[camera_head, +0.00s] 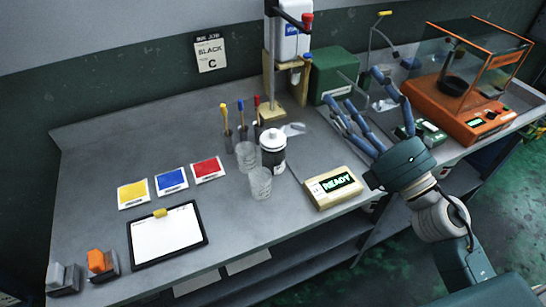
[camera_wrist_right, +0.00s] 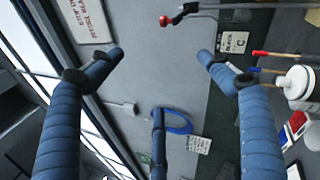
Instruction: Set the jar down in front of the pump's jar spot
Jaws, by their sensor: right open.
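The jar spot is not clearly identifiable. My left gripper is out of view.
A READY display box (camera_head: 333,187) sits at the front edge. A stand with a white tank (camera_head: 291,42) is at the back, an orange balance (camera_head: 462,105) at the right.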

